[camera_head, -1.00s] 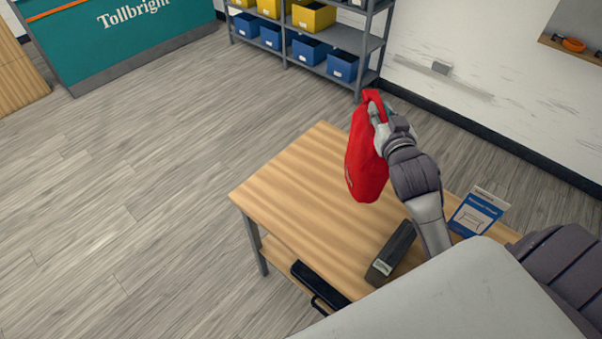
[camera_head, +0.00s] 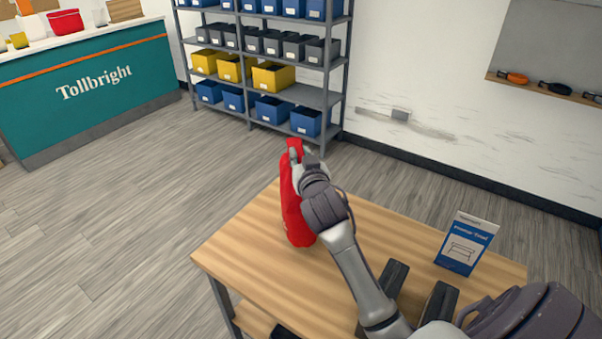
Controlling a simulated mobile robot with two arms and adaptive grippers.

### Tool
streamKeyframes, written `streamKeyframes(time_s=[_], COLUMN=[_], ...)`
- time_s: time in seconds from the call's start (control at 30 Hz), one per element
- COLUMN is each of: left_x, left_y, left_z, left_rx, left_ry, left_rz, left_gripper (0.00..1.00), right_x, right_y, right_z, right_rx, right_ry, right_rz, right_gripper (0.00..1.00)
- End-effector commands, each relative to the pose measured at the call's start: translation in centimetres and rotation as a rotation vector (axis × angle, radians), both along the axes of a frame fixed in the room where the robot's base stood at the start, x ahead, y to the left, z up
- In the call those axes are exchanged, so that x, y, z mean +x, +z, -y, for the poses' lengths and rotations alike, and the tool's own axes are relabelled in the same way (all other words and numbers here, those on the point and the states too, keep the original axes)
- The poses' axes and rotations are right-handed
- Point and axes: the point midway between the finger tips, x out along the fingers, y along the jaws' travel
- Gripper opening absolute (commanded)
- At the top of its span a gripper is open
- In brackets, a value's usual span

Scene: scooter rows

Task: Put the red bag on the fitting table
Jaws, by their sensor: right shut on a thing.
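The red bag (camera_head: 293,212) hangs upright from my right gripper (camera_head: 298,158), which is shut on its top. The bag is over the far left part of the wooden fitting table (camera_head: 235,250). I cannot tell whether its bottom touches the tabletop. My right wrist and forearm hide part of the bag's right side. The sign on the table, with a picture of a table (camera_head: 466,243), stands to the right of my arm. My left gripper is not in view.
Two dark blocks (camera_head: 437,303) lie on the table's near part, beside my forearm. A grey shelf with blue, grey and yellow bins (camera_head: 273,76) stands behind. A teal counter (camera_head: 95,90) with another red container (camera_head: 65,21) is at the far left. The table's left part is clear.

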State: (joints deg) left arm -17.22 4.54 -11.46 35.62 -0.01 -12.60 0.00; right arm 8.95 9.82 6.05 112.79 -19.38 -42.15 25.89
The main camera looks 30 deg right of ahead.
Motion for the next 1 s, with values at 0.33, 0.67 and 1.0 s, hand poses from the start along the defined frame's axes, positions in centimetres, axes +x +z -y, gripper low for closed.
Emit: streamKeyframes(time_s=[0.33, 0.67, 1.0], left_x=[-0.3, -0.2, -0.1], left_y=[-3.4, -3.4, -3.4], left_z=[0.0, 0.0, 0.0], left_rx=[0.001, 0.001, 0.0], left_ry=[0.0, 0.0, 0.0], left_rz=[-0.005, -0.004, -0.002], left_gripper=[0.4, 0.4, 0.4], right_x=[-0.1, -0.1, -0.1], right_y=[-3.1, -3.5, -3.4], right_z=[0.0, 0.0, 0.0], right_rx=[-0.002, 0.0, 0.0], right_ry=[0.001, 0.0, 0.0], right_rz=[0.002, -0.002, -0.002], right_gripper=[0.0, 0.3, 0.47])
